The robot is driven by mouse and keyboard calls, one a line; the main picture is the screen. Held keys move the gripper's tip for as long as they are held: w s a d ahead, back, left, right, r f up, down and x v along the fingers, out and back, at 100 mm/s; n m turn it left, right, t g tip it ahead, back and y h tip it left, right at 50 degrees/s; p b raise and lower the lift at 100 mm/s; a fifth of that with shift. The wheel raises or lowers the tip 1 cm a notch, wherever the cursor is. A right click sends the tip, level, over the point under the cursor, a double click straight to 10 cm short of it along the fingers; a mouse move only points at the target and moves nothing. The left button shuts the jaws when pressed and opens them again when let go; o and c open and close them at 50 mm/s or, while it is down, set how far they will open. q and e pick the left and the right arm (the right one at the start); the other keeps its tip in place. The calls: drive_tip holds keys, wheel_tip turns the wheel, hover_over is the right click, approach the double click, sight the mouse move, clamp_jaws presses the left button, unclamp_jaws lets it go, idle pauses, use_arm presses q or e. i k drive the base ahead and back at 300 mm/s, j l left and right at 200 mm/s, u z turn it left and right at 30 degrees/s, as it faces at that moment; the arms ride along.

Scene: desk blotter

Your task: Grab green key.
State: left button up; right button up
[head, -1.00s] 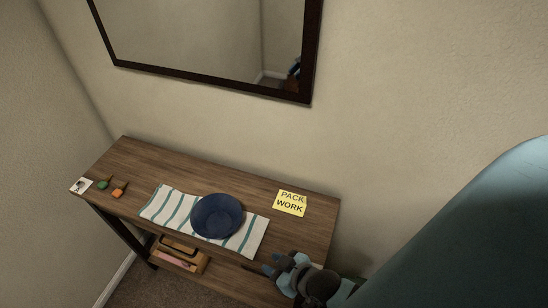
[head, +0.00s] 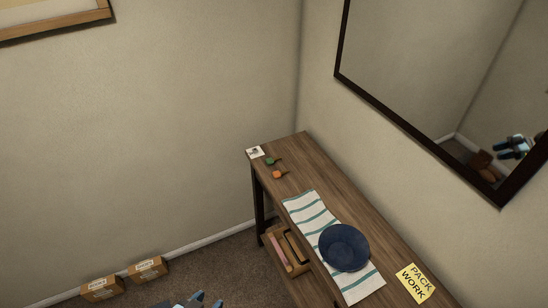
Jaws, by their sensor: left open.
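The green key (head: 270,161) lies at the far end of the wooden console table (head: 318,166), between a small white card and an orange key (head: 279,174). My left gripper (head: 207,299) shows only in part at the bottom edge of the head view, open, low and well apart from the table and the key. My right gripper is out of view.
A yellow "PACK WORK" note (head: 415,283) lies nearer. A white card (head: 254,152) lies by the keys. Boxes (head: 147,269) stand by the left wall. A mirror (head: 430,75) hangs behind.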

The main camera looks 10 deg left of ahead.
sight(269, 161)
drive_tip(key=j, duration=0.9)
drive_tip(key=i+j+z, duration=0.15)
drive_tip(key=i+j, duration=0.65)
drive_tip(key=i, duration=0.35)
